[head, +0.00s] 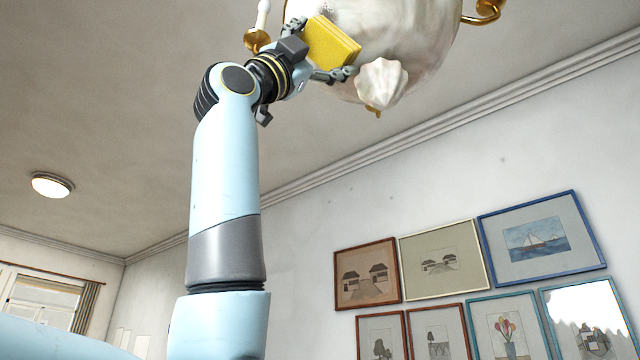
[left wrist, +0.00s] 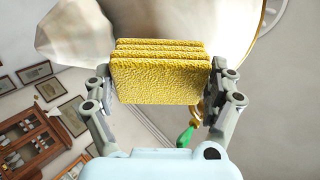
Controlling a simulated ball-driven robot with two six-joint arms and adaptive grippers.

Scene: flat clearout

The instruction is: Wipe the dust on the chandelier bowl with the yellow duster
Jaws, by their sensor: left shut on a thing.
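The chandelier bowl (head: 408,40) is a large pale, marbled bowl at the top of the head view. Its surface has greyish patches; I cannot tell which are dust. A white shell-shaped piece (head: 382,82) hangs at its lower side. My left gripper (head: 328,48) is raised to the bowl's left side and is shut on the yellow duster (head: 333,42). In the left wrist view the duster (left wrist: 160,80) sits between both fingers, in front of the bowl (left wrist: 185,18). The duster overlaps the bowl in both views; I cannot tell whether they touch. My right gripper is not in view.
Gold chandelier arms (head: 484,12) stick out beside the bowl, one with a white candle piece (head: 263,15) near my left wrist. Several framed pictures (head: 450,262) hang on the wall below right. A ceiling lamp (head: 52,185) is far left. A wooden cabinet (left wrist: 28,140) stands below.

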